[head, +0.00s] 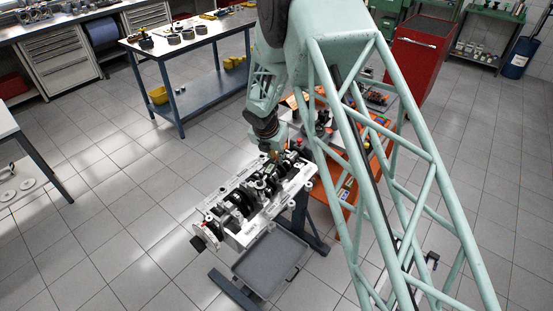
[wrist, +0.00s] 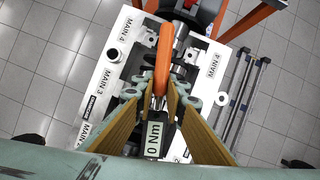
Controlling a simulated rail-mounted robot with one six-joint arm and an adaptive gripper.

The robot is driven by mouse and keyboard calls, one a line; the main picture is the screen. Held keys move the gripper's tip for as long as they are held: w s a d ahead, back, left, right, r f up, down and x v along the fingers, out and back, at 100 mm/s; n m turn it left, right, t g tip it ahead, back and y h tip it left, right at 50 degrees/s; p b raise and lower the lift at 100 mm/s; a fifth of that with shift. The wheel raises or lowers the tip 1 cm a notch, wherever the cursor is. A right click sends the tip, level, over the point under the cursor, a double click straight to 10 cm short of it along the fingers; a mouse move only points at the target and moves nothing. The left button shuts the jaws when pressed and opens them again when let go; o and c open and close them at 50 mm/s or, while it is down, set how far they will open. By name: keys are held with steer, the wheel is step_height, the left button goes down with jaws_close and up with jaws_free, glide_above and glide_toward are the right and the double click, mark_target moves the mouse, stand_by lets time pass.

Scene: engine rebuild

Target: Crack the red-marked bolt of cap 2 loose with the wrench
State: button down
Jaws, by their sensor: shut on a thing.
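The wrench has an orange handle (wrist: 163,66) and a dark body with a "0 Nm" readout (wrist: 153,139). My gripper (wrist: 158,92) is shut on it, its two tan fingers on either side. In the head view my gripper (head: 273,150) is over the far end of the engine block (head: 236,236), which lies on a stand with its caps and crank upward. In the wrist view the white block face (wrist: 97,82) carries labels MAIN 3 and MAIN 4; another label is partly cut off. I cannot make out the red-marked bolt or cap 2. The wrench's working end is hidden.
An orange cart (head: 345,190) stands close behind, right of the block. A blue-framed workbench (head: 190,48) and a red cabinet (head: 415,52) stand farther back. The tiled floor at left is clear.

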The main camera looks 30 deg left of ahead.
steer(key=shift+d, duration=0.25)
stand_by(0.4)
steer(key=shift+r+p, duration=1.4)
steer(key=shift+r, duration=0.15)
stand_by(5.1)
